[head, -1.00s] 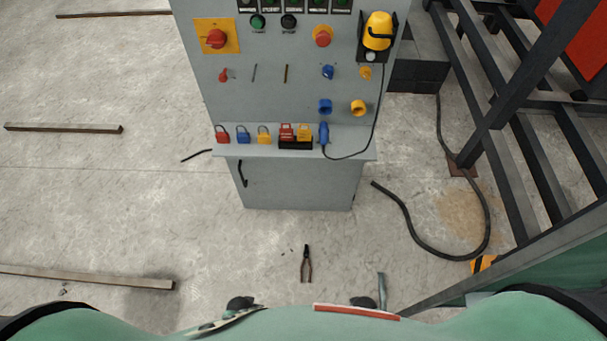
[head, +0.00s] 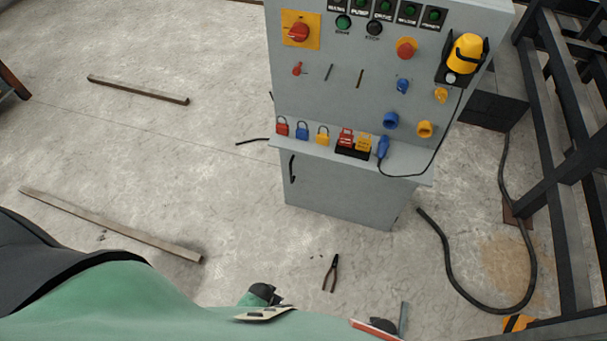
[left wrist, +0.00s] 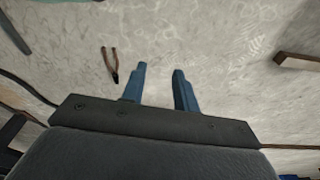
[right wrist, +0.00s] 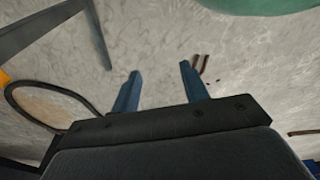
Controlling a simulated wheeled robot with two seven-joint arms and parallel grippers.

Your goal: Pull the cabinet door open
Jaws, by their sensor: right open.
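The grey cabinet has its door (head: 335,190) in the lower part, below a narrow ledge (head: 400,172). The door looks shut. Its black handle (head: 292,168) is upright near the door's left edge. My left gripper (left wrist: 158,82) shows in the left wrist view, its two blue fingers apart with only floor between them. My right gripper (right wrist: 160,85) shows in the right wrist view, also open and empty over the floor. Neither gripper shows in the head view, and both are away from the handle.
Padlocks (head: 302,131) and a blue plug (head: 383,147) sit on the ledge. Pliers (head: 331,273) lie on the floor before the cabinet. A black hose (head: 450,270) and dark steel frame (head: 565,180) are at right. Bars (head: 110,224) lie at left, with clear floor between.

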